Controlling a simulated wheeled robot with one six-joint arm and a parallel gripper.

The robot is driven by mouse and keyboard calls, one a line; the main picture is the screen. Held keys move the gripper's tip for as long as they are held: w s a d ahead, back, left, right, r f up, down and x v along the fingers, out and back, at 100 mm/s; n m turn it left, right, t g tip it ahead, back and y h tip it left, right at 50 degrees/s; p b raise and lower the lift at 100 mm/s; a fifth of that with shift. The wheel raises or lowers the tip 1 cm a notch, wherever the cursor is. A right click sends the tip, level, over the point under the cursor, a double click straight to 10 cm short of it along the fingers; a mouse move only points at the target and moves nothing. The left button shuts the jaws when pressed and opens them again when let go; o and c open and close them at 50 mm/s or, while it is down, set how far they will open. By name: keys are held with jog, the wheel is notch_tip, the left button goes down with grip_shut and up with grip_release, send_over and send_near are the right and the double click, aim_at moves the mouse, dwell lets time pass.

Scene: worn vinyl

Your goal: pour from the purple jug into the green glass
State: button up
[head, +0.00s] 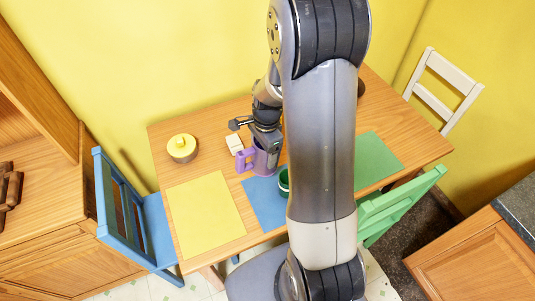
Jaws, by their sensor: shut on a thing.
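The purple jug (246,161) stands upright, or nearly so, on or just above the wooden table near the back edge of the blue mat; I cannot tell if it touches. Its handle points left. My gripper (265,142) comes down from above and is shut on the jug. The green glass (283,179) is on the blue mat, just right of and nearer than the jug. My arm hides the right part of the glass. What is inside the jug and glass is not clear.
A yellow lidded pot (182,149) and a small white block-like item (234,143) stand on the table (161,133). Yellow (206,214), blue (262,206) and green (379,160) mats lie flat. Blue (122,215), green (400,207) and white (445,88) chairs surround the table.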

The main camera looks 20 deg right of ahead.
aim_at(268, 171)
jog(key=s+m, duration=0.1)
jog(key=m+y, duration=0.1)
jog(key=m, duration=0.1)
jog(key=shift+s+d, duration=0.3)
jog(key=shift+s, duration=0.1)
jog(key=shift+s+f+m+t, duration=0.2)
jog(key=shift+m+t, duration=0.1)
jog(key=shift+m, duration=0.4)
jog(key=shift+f, duration=2)
jog(key=shift+r+y+b, duration=0.15)
jog(key=shift+y+b, duration=0.3)
jog(key=shift+y, duration=0.15)
jog(key=shift+r+t+y+b, duration=0.4)
jog(key=shift+r+y+b, duration=0.2)
jog(key=shift+y+b, duration=0.55)
jog(key=shift+a+r, duration=0.15)
jog(key=shift+r, duration=0.2)
jog(key=shift+f+b, duration=2.5)
jog(key=shift+f, duration=0.6)
jog(key=shift+f+y+b, duration=0.2)
jog(key=shift+y+b, duration=0.35)
jog(key=shift+b, duration=0.15)
jog(key=shift+y+b, duration=0.45)
jog(key=shift+y, duration=0.05)
jog(key=shift+r, duration=0.15)
